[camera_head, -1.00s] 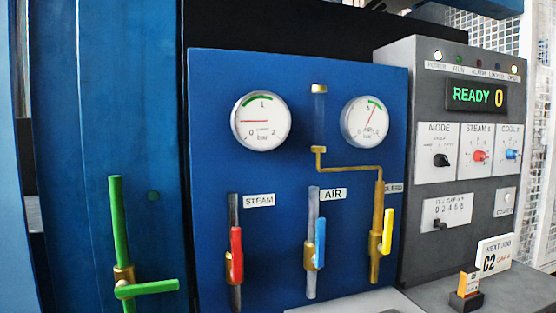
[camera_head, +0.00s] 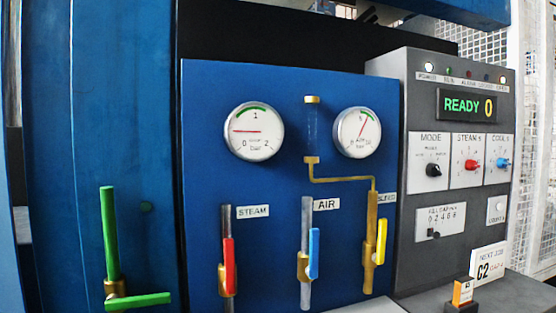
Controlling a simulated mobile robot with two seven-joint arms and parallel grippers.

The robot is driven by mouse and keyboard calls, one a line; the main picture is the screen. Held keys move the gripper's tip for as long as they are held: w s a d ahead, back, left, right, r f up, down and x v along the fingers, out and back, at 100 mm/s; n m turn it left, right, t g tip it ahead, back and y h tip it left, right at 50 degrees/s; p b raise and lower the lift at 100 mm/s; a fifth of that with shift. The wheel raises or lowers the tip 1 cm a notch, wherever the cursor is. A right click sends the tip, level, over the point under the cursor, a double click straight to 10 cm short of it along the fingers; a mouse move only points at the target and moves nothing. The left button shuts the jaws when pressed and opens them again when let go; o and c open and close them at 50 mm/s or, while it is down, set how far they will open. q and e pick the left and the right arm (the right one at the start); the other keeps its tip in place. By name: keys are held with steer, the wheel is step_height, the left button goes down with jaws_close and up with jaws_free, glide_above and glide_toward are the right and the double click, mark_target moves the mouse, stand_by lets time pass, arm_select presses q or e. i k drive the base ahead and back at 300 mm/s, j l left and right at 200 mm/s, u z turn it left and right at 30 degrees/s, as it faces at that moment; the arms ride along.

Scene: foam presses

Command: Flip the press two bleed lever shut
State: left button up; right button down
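The yellow bleed lever (camera_head: 381,241) sits on a brass valve on the thin brass pipe at the right of the blue panel (camera_head: 270,185), under the BLEED label (camera_head: 387,198). It stands upright, nearly in line with its pipe. Neither of my grippers shows in the head view. I cannot read which press number this panel belongs to.
A red steam lever (camera_head: 229,265) and a blue air lever (camera_head: 314,253) stand upright to the left. A green lever (camera_head: 140,300) points sideways at far left. A grey control box (camera_head: 420,260) with a READY display (camera_head: 468,105) stands right. A NEXT JOB C2 card (camera_head: 489,262) is below it.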

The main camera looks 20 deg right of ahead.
mark_target(378, 257)
steer(key=z, duration=1.25)
